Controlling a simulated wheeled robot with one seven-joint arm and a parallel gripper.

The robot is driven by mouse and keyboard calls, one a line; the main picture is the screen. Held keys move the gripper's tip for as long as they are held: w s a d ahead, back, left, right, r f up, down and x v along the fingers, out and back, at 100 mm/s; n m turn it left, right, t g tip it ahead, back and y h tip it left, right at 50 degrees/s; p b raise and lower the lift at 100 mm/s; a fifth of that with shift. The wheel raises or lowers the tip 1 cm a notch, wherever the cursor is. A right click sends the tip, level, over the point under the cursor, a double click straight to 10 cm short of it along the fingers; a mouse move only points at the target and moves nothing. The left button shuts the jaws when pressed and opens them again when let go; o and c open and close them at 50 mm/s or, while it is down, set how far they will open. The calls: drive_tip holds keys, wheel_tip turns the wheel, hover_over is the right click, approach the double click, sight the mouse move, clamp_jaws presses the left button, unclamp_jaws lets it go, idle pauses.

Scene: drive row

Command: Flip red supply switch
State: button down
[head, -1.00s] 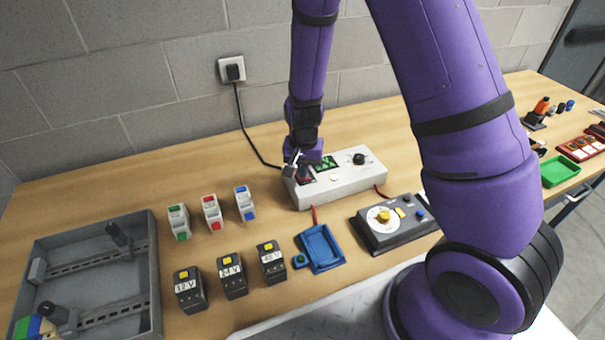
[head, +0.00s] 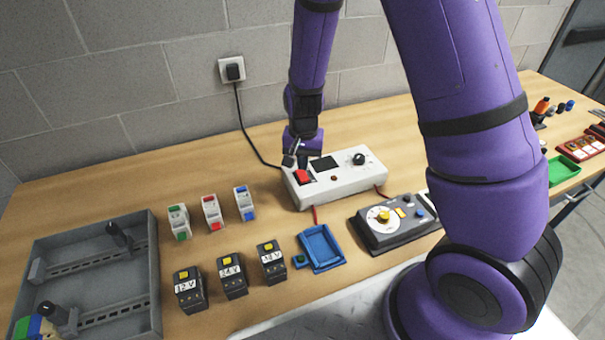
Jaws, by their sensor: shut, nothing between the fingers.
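The white power supply (head: 345,183) stands on the bench, with a dark display (head: 324,163) and a black knob (head: 359,159) on its top. The red supply switch (head: 302,176) is at the left end of its top face and shows clearly. The display is dark, with no green digits. My gripper (head: 294,161) is shut and empty, just behind and above the red switch. I cannot tell whether its fingertips touch the supply.
A black cord runs from the wall socket (head: 232,70) to the supply. A dark control box (head: 392,222) with a yellow knob and a blue tray (head: 320,247) stand in front. Several small modules and a grey tray (head: 152,290) are at left.

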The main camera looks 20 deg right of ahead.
drive_tip(key=shift+r, duration=1.85)
wheel_tip(320, 180, up, 11)
drive_tip(key=n+t+y, duration=0.1)
hover_over(303, 177)
drive_tip(key=s+d, duration=0.2)
drive_tip(key=s, duration=0.1)
drive_tip(key=s+d+r+n+t, duration=0.1)
drive_tip(key=s+d+r+n, duration=0.1)
drive_tip(key=s+r, duration=0.55)
drive_tip(key=s+d+r+n+t+h, duration=0.1)
drive_tip(key=s+d+r+n+t, duration=0.2)
drive_tip(key=s+r, duration=0.8)
drive_tip(key=s, duration=0.2)
drive_tip(key=shift+s+r, duration=0.15)
drive_tip(key=shift+s, duration=0.15)
